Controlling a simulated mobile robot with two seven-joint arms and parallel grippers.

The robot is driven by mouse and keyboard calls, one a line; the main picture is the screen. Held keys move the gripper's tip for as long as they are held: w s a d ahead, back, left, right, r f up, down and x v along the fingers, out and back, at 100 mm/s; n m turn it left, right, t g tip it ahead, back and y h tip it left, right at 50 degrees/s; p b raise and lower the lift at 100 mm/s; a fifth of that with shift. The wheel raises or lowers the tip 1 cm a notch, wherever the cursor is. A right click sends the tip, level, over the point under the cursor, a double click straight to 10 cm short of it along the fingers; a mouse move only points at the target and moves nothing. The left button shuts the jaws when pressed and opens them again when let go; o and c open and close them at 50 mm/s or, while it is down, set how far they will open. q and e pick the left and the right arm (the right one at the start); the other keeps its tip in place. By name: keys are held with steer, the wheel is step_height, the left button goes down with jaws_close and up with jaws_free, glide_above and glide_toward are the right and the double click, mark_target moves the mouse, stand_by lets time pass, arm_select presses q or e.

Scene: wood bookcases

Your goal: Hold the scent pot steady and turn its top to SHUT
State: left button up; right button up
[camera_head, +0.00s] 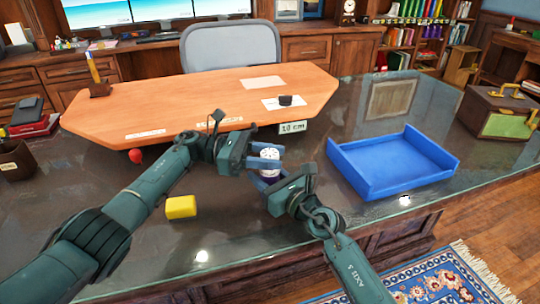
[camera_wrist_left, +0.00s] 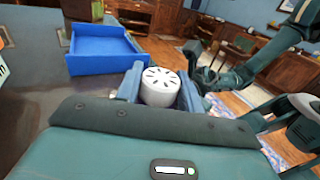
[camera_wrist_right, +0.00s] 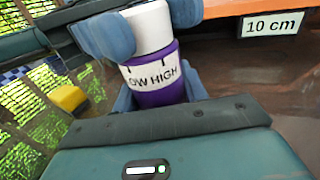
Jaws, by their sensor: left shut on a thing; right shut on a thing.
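The scent pot has a slotted white top (camera_head: 269,153) and a purple body (camera_wrist_right: 160,94). My left gripper (camera_wrist_left: 160,88) is shut on the white top, one finger on each side. My right gripper (camera_wrist_right: 161,98) is shut on the purple body below. The right wrist view shows a white band (camera_wrist_right: 152,72) reading "LOW" and "HIGH", its left end partly hidden; SHUT is not visible.
A blue tray (camera_head: 394,168) lies right of the pot, and a yellow block (camera_head: 181,207) lies left. An orange board (camera_head: 200,103) with a "10 cm" sign (camera_head: 292,127) lies behind. A red ball (camera_head: 135,155) sits at its edge. The glass desktop around the pot is mostly clear.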

arm_select(q)
steer(key=shift+f, duration=0.1)
steer(key=o, duration=1)
steer(key=shift+a, duration=0.1)
steer(key=a, duration=0.2)
steer(key=w+a, duration=0.1)
steer(key=a, duration=0.4)
steer(key=shift+w+a, duration=0.15)
